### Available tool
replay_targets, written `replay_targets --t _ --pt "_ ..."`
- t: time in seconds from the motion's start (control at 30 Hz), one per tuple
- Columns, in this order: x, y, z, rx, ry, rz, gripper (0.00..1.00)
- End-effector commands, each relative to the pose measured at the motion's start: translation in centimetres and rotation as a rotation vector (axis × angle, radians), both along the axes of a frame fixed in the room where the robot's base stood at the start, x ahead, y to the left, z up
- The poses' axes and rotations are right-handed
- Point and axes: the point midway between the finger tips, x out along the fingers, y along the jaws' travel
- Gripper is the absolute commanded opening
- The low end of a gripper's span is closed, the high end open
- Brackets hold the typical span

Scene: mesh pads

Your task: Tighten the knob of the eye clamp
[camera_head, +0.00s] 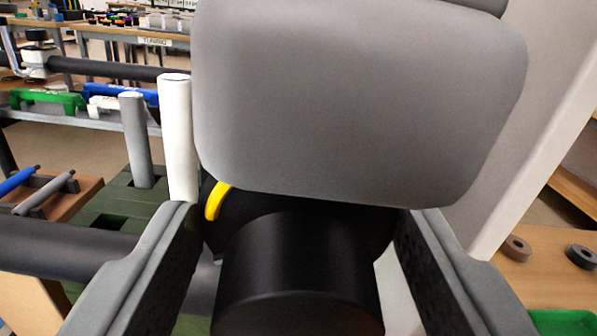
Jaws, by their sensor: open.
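A black round knob (300,275) stands large in the lower middle of the view, between the two fingers of my gripper (298,225). The grey fingers are spread apart, one on each side of the knob. A small gap shows beside the knob on both sides, so the fingers do not appear to close on it. Dark parts with a curved yellow piece (217,201) show behind the knob. The clamp's body is mostly hidden, and I cannot make out its eye.
A large grey rounded block (355,100) fills the upper middle and hides what lies behind. A white post (179,140) and a grey post (136,140) stand at left. A thick dark bar (70,246) runs at lower left. Dark rings (517,249) lie on a right-hand table.

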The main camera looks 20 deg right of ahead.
Motion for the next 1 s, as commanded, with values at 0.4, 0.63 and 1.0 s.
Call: replay_targets --t 0.4,0.63,1.0 --pt "1.07 -0.31 -0.01 0.000 0.000 0.000 0.59" --pt "1.05 -0.30 -0.01 0.000 0.000 0.000 0.26" --pt "1.03 -0.33 -0.02 0.030 -0.009 0.000 0.14"
